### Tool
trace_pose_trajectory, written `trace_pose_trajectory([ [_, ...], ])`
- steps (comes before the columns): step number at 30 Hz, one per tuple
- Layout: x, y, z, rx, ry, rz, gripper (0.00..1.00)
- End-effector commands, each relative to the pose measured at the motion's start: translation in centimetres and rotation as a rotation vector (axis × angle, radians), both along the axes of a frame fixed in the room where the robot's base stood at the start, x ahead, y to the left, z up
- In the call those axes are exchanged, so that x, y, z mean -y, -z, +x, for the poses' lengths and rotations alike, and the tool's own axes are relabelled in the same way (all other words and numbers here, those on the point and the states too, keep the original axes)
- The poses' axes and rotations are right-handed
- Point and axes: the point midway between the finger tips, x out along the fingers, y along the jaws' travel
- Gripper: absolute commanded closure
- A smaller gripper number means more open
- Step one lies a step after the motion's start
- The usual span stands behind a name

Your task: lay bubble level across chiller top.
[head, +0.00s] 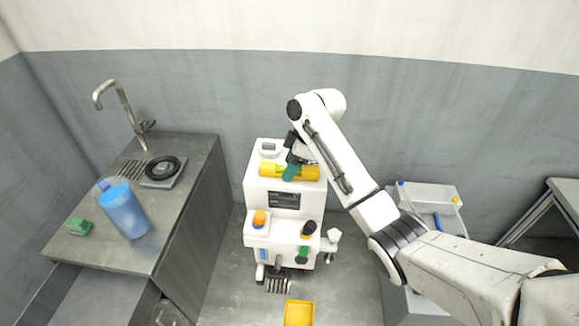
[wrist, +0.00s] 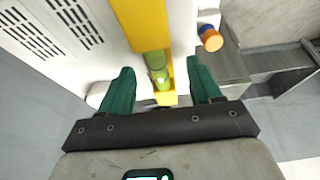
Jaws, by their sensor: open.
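The yellow bubble level (head: 308,173) lies across the top of the white chiller (head: 254,188) in the head view. In the wrist view the level (wrist: 143,18) runs up the picture, with its green vial (wrist: 158,68) in the middle. My gripper (head: 291,170) is at the level's middle, and its teal fingers partly hide it. In the wrist view my gripper (wrist: 162,68) is open, with one finger on each side of the level and visible gaps. Whether the level rests fully flat is hard to tell.
A counter (head: 195,185) at left holds a blue jug (head: 124,212), a green block (head: 79,227) and a black round item (head: 162,168). A yellow bin (head: 299,313) is on the floor in front. A white-topped unit (head: 428,195) stands at right.

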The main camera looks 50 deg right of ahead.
Motion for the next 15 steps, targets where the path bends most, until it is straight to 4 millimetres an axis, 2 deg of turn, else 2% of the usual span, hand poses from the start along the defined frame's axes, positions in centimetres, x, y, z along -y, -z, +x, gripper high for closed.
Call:
trace_pose_trajectory([
  [15, 2.3, -9.1, -2.9, 0.002, 0.002, -0.001, 0.36],
])
